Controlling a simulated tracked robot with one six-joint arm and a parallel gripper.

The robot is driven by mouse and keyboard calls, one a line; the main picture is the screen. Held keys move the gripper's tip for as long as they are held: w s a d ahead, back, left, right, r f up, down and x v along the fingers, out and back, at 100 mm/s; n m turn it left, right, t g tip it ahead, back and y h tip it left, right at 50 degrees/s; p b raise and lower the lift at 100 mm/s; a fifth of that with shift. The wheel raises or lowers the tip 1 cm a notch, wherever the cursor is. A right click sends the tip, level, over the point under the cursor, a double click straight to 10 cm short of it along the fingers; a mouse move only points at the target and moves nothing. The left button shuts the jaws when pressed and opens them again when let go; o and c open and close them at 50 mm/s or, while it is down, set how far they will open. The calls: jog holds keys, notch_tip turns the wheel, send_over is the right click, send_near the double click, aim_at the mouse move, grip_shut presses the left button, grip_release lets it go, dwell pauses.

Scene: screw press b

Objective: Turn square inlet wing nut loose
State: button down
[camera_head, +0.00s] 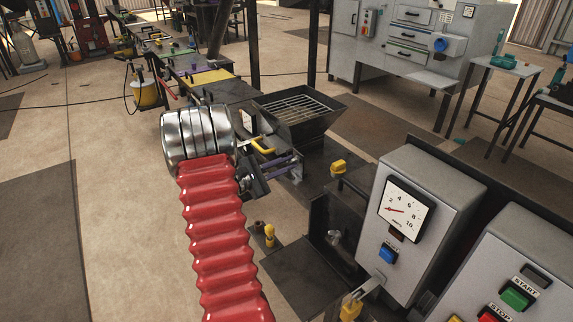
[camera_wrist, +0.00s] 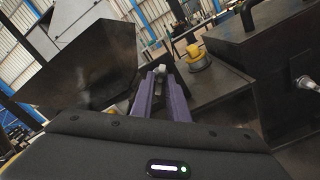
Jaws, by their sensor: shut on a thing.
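My gripper (camera_wrist: 164,74), with two purple fingers, is shut on a small pale piece (camera_wrist: 167,58) at its tips in the wrist view. This piece seems to be the wing nut, but its wings are mostly hidden by the fingers. In the head view my gripper (camera_head: 294,163) reaches to the right, low beside the dark square hopper with a grate (camera_head: 302,108), which seems to be the square inlet. The hopper's dark side (camera_wrist: 85,65) also shows at the left of the wrist view.
A yellow knob on a round metal base (camera_wrist: 197,57) stands just right of the fingertips; it also shows in the head view (camera_head: 338,167). A grey gauge box (camera_head: 420,220) stands at the right front. A yellow handle (camera_head: 263,145) lies close to the gripper. Open floor is at left.

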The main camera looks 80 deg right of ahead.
jog(key=shift+f, duration=0.25)
jog(key=c, duration=2)
grip_release()
jog(key=shift+o, duration=0.7)
jog(key=shift+r, duration=0.15)
jog(key=v, duration=1.3)
jog(key=shift+w+a, duration=0.3)
